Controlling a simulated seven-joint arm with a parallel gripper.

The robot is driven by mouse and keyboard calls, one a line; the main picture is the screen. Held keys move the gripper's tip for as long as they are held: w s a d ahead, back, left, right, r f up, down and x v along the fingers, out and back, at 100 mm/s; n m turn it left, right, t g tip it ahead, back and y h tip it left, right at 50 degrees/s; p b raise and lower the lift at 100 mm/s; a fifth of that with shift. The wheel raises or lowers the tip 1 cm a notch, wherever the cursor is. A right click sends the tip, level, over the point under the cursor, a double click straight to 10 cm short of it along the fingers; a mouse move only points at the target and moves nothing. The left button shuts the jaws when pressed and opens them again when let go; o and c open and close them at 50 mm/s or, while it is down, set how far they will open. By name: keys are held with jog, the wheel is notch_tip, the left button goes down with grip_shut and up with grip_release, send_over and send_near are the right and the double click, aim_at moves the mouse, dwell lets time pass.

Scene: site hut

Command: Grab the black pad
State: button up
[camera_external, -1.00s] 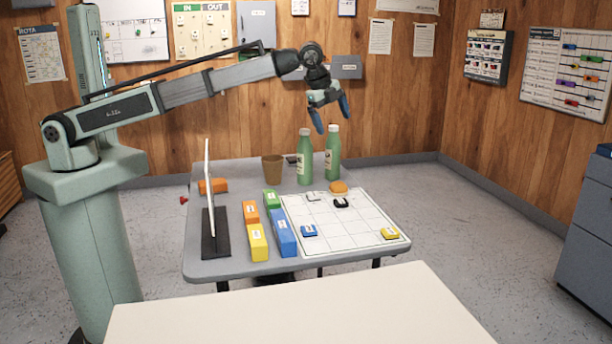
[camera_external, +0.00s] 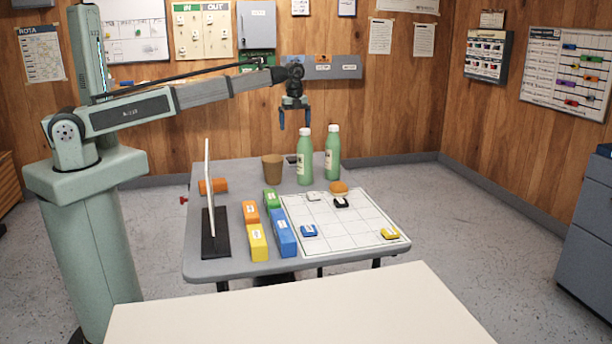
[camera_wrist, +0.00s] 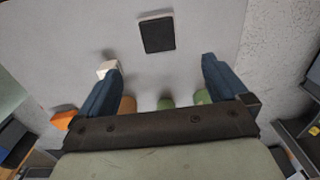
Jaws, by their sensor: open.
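The black pad (camera_wrist: 157,34) lies flat in the wrist view, a dark rectangle with a pale rim, beyond the fingertips near the top middle. In the external view a small dark patch beside the brown cup, at the table's far side, appears to be the pad (camera_external: 291,159); it is partly hidden there. My gripper (camera_external: 294,126) hangs above the far side of the table, fingers pointing down. In the wrist view my gripper (camera_wrist: 160,66) has its two blue fingers wide apart, with nothing between them. It is clear of the pad.
A brown cup (camera_external: 273,168) and two green bottles (camera_external: 305,156) (camera_external: 332,152) stand close to the pad. Coloured blocks (camera_external: 283,232), a white grid sheet (camera_external: 345,225) and an upright white panel (camera_external: 208,188) occupy the nearer table (camera_external: 200,268).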

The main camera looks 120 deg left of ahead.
aim_at(295, 158)
notch_tip(295, 158, down, 14)
jog(key=shift+d+f, duration=0.1)
jog(key=shift+d, duration=0.05)
dwell(0.7)
jog(key=c, duration=1)
